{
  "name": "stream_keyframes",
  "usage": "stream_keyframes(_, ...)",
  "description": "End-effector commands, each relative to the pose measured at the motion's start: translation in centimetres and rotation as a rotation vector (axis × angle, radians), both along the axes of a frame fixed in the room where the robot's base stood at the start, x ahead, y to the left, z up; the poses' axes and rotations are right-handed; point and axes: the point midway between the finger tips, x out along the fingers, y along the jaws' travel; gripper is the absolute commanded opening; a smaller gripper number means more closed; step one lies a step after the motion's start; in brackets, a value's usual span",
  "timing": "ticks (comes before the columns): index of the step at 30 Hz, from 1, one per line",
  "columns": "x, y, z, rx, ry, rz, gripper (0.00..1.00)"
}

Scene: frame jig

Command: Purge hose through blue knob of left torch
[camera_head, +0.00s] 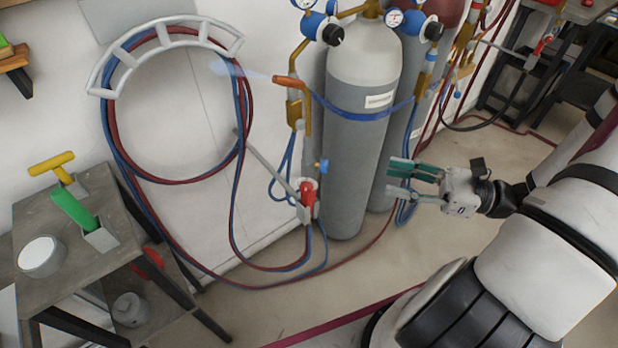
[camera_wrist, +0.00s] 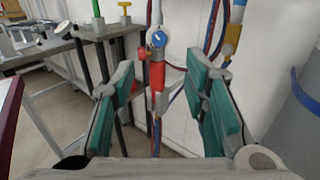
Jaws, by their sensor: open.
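The left torch hangs by the wall in the head view, left of the grey cylinder, with a red body (camera_head: 308,190) and a blue knob (camera_head: 321,165) on its right side. In the wrist view the red body (camera_wrist: 157,75) is upright near the middle, with the blue knob (camera_wrist: 159,39) facing me above it. Blue and red hoses (camera_head: 240,150) run from the torch to a coil on the wall. My gripper (camera_head: 402,180) is open and empty, right of the cylinder in the head view. In the wrist view the torch shows between its green-padded fingers (camera_wrist: 163,82), apart from them.
The grey cylinder (camera_head: 355,130) stands close to my gripper, with another behind it. A side table (camera_head: 75,250) with coloured-handled tools stands at left. A curved hose rack (camera_head: 165,25) is on the wall. A faint bluish streak (camera_head: 235,69) shows beside an orange-tipped fitting (camera_head: 287,80).

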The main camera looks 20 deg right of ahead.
Motion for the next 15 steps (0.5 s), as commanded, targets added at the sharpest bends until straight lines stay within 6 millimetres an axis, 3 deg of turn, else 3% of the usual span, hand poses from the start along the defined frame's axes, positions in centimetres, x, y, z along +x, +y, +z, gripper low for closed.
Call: stream_keyframes(15,5.0,7.6,0.1,0.000,-0.004,0.012,0.41)
